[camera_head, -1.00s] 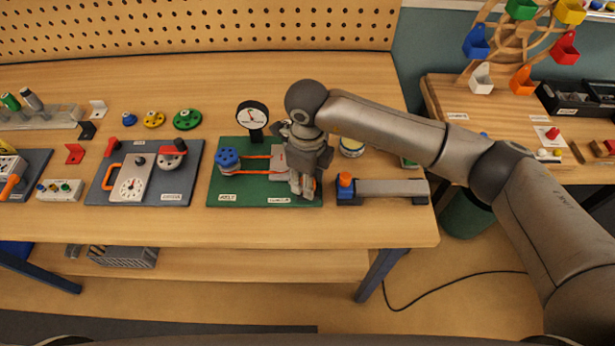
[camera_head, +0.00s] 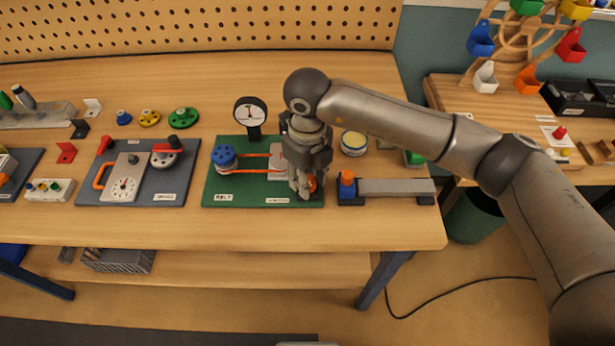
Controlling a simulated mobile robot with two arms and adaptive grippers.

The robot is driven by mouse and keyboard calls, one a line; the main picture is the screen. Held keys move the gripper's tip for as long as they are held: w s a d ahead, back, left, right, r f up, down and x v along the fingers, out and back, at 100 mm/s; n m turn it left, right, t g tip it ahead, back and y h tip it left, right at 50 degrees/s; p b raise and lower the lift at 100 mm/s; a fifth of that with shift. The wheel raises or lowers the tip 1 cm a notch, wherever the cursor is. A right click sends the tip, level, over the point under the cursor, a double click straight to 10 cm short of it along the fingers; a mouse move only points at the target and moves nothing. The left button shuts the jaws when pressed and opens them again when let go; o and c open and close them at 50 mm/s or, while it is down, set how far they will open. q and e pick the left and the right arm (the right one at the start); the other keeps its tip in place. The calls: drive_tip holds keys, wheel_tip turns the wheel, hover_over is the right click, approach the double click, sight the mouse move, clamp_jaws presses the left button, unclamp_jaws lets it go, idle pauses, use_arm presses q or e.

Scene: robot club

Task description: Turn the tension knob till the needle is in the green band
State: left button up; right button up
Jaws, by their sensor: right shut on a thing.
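A green board (camera_head: 222,186) on the bench holds a blue pulley (camera_head: 224,156), an orange belt (camera_head: 252,171) and a grey block (camera_head: 277,160). A round white gauge (camera_head: 250,112) stands at its back edge. Its needle and colour marks are too small to read surely. My right gripper (camera_head: 306,188) points down over the board's right end. It is shut on the orange-red tension knob (camera_head: 312,183), which shows partly between and beside the fingers. The rest of the knob is hidden. My left gripper is out of view.
A blue-and-grey fixture with an orange top (camera_head: 347,179) stands just right of the board. A round tin (camera_head: 353,143) is behind it. A dark board with a dial (camera_head: 125,186) lies left. Bare bench runs along the front edge.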

drive_tip(key=o, duration=1)
wheel_tip(320, 180, up, 12)
idle(0.4)
